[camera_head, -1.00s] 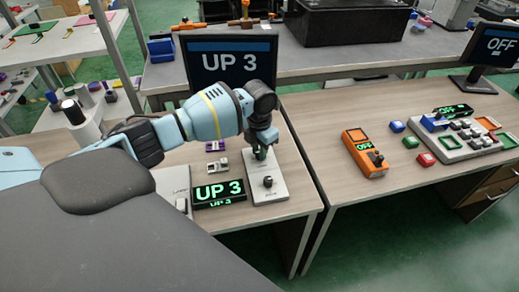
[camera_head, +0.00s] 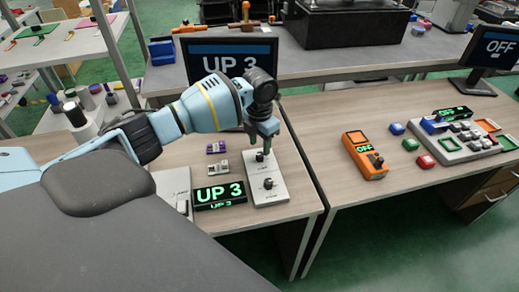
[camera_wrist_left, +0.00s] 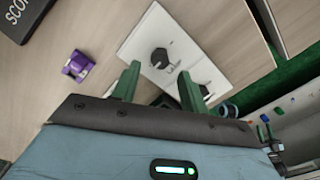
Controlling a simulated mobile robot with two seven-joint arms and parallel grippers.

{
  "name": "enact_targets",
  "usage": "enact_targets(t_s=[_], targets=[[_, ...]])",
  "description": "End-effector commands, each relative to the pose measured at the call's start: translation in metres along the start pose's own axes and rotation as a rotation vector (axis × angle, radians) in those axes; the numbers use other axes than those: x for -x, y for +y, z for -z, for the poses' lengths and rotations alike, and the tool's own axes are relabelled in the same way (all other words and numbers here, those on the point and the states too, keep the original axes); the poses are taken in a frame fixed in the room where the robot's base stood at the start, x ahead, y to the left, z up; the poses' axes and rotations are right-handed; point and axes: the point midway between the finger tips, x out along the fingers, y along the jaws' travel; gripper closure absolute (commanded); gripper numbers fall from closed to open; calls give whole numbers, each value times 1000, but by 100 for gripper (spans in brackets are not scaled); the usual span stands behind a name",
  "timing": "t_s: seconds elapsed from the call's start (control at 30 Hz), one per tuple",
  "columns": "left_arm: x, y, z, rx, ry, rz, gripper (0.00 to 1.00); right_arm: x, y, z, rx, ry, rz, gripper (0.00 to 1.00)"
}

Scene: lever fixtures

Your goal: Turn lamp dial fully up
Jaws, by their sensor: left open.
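A white plate (camera_head: 281,193) on the left table carries a dark rear knob (camera_head: 260,155) and a dark front knob (camera_head: 268,183). I cannot read which is the lamp dial. A display box (camera_head: 218,194) beside the plate reads "UP 3". My left gripper (camera_head: 262,138) is over the rear end of the plate, just above the rear knob. In the left wrist view its green fingers (camera_wrist_left: 158,80) are apart with nothing between the tips. The plate also shows there (camera_wrist_left: 195,62), with one dark knob (camera_wrist_left: 159,58) beyond the fingertips. My right gripper is not in view.
A monitor (camera_head: 230,60) behind my arm also reads "UP 3". An orange box (camera_head: 365,155) reading "OFF" stands on the right table.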

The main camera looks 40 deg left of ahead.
Motion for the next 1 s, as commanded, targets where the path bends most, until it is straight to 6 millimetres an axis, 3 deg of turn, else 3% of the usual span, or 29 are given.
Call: enact_targets(t_s=[0.1,0.3,1.0], targets=[[20,0,0,-2,-3,-1,56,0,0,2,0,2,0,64],[36,0,0,-2,0,-1,56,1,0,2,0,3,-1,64],[38,0,0,-2,1,0,56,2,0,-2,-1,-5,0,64]])
